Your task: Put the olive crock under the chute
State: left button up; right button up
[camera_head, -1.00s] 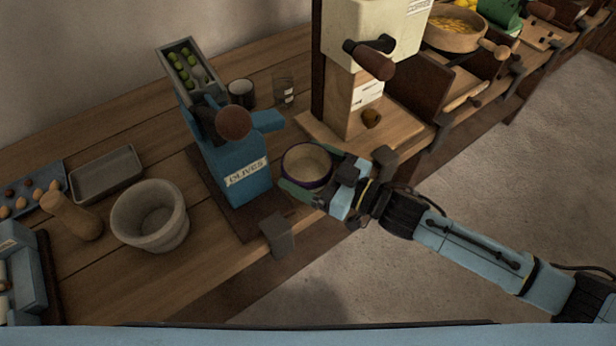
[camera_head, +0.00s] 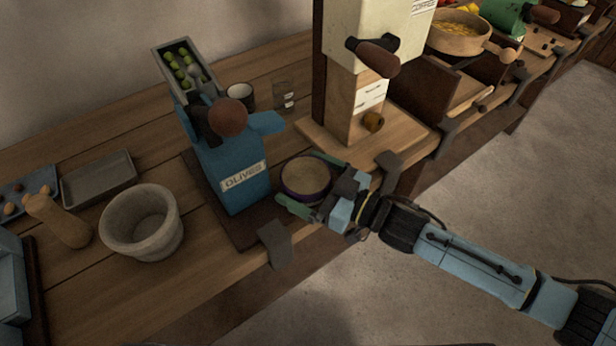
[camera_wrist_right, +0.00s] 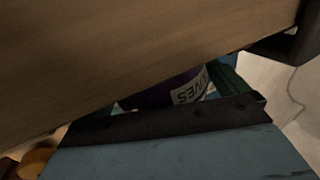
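The olive crock (camera_head: 305,178) is a round, purple-banded pot, upright on the right of the blue olives machine (camera_head: 233,178). In the right wrist view its dark purple side (camera_wrist_right: 155,94) shows part of an OLIVES label. The machine's blue chute (camera_head: 267,122) juts right at its top, up and left of the crock. My right gripper (camera_head: 298,178) has its green fingers on either side of the crock and looks shut on it. I cannot tell whether the crock's base touches the counter. My left gripper is not in view.
A coffee machine (camera_head: 355,95) on a wooden base stands behind and right of the crock. A dark clamp (camera_head: 273,243) sits at the counter's front edge. A stone bowl (camera_head: 142,222), a grey tray (camera_head: 98,178) and a dark cup (camera_head: 240,96) stand around the machine.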

jog(key=shift+r, duration=0.25)
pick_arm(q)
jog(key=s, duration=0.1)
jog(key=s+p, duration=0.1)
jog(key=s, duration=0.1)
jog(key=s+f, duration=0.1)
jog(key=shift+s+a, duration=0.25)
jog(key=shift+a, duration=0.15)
pick_arm(e)
jog(key=v, duration=1.2)
jog(key=shift+f, duration=0.1)
